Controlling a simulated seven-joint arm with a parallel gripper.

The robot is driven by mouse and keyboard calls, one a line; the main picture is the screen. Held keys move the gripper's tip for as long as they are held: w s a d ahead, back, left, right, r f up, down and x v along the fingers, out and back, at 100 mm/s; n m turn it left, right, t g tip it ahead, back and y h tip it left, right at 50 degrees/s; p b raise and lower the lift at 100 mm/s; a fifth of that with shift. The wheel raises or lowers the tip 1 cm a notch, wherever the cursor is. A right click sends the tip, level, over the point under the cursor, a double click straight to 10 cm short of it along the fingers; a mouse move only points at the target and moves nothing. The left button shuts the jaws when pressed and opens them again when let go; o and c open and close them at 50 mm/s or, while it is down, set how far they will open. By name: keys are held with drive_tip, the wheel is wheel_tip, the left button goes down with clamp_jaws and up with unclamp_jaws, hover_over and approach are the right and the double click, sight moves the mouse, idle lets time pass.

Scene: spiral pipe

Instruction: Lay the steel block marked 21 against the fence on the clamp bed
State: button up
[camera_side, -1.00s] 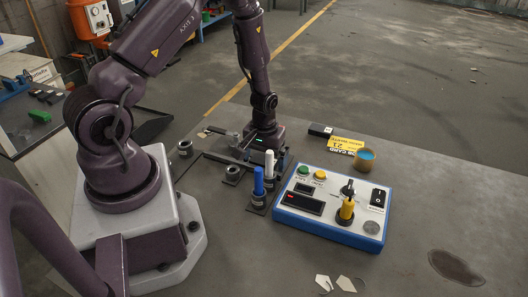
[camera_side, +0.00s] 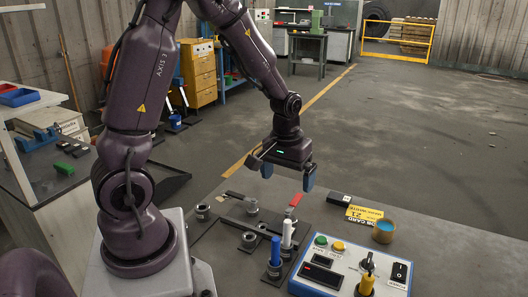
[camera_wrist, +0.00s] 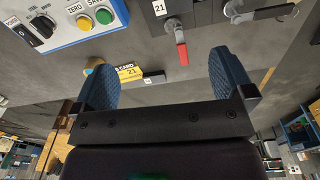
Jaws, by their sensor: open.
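My gripper (camera_side: 288,180) is open and empty, raised above the bench; its two blue fingers frame bare bench in the wrist view (camera_wrist: 165,82). The clamp bed (camera_side: 228,238) is a dark plate with fittings, below and left of my gripper. A red clamp handle (camera_side: 296,200) also shows in the wrist view (camera_wrist: 182,53). A white tag marked 21 (camera_wrist: 159,7) shows beside the clamp at the top edge; I cannot tell whether it is on the steel block. The fence and any contact with it cannot be made out.
A yellow job card (camera_side: 363,213) reading 21 lies by a small dark block (camera_side: 340,199) with a pale end.

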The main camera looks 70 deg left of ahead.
drive_tip(key=s+d+r+m+t, duration=0.2)
drive_tip(key=s+d+r+m, duration=0.2)
drive_tip(key=r, duration=0.5)
drive_tip(key=s+d+r+m+t, duration=0.2)
drive_tip(key=s+d+r+m, duration=0.2)
drive_tip(key=s+d+r, duration=0.3)
drive_tip(key=shift+s+d+r+t, duration=0.25)
drive_tip(key=shift+r+t, duration=0.15)
drive_tip(key=shift+r, duration=0.55)
drive_tip(key=shift+c, duration=0.5)
